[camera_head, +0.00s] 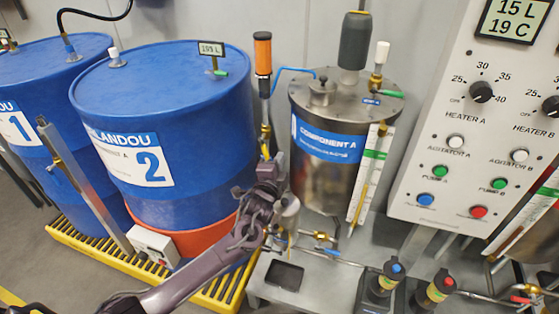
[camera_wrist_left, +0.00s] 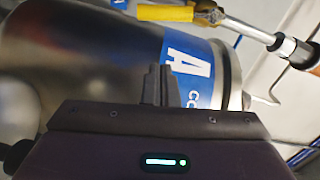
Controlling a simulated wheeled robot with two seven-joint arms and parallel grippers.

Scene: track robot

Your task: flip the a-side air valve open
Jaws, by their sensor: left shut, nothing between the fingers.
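The a-side air valve is a small brass valve (camera_head: 266,132) with a yellow lever (camera_head: 265,150), on the line below an orange-topped cylinder left of the Component A tank (camera_head: 328,175). In the left wrist view the yellow lever (camera_wrist_left: 165,12) sticks out leftward from the brass body (camera_wrist_left: 207,15) at the top edge. My left gripper (camera_head: 268,168) is just below the lever in the head view, in front of the tank's left side. Its fingers (camera_wrist_left: 160,86) are shut and empty, with the lever apart from them in the wrist view. My right gripper is out of view.
Blue drums (camera_head: 170,90) stand on a yellow-edged pallet (camera_head: 215,290) at the left. A control panel (camera_head: 450,150) is at the right. A thin blue hose (camera_head: 290,69) runs from the line to the tank. Small knobbed valves (camera_head: 390,272) stand at the lower right.

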